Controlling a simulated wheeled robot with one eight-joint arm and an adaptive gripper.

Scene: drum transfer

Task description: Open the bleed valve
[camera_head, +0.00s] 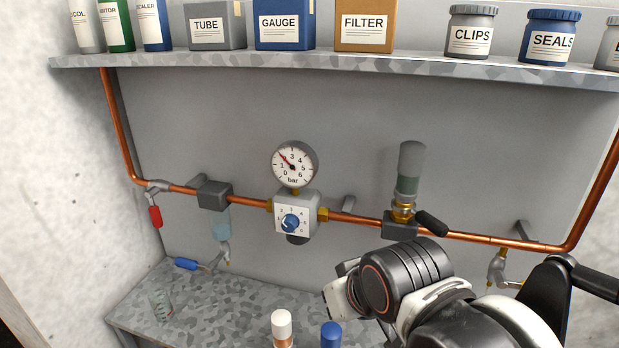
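None of the valves carries a label that I can read, so I cannot tell which is the bleed valve. A small tap with a blue lever (186,263) hangs below the left part of the copper pipe. A red lever (155,216) hangs down from the pipe's left end. Another tap (497,268) is at the right, partly hidden by my arm. My gripper (340,298) is at lower centre right, apart from the levers; its fingertips are mostly hidden.
A pressure gauge (294,164) stands above a regulator with a blue knob (290,222). A beaker (160,305) stands on the grey bench (215,310). White-capped (282,323) and blue-capped (331,335) containers are near my gripper. A shelf (300,61) of boxes and jars runs above.

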